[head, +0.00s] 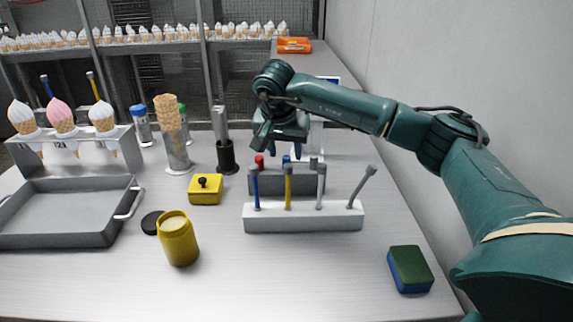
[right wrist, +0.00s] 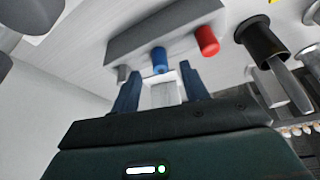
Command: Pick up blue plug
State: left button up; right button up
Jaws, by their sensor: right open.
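The blue plug (right wrist: 159,58) stands in a grey block (right wrist: 165,30), seen in the right wrist view between a red plug (right wrist: 207,40) and a grey plug (right wrist: 122,73). My right gripper (right wrist: 160,72) is open, with its two fingers on either side of the blue plug's line and nothing visibly held. I cannot tell whether a finger touches the plug. In the head view my right gripper (head: 284,150) is above the grey block (head: 260,184), behind the white rack, and partly hides the blue plug. My left gripper is out of view.
A white rack (head: 303,217) with several upright sticks stands in front of the grey block. A black cup (head: 227,157) is to its left, with a yellow box (head: 205,190) nearby. A green and blue sponge (head: 410,268) lies front right. The front middle of the table is clear.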

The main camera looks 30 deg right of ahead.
jog(key=shift+x, duration=1.4)
jog(key=shift+c, duration=0.5)
grip_shut()
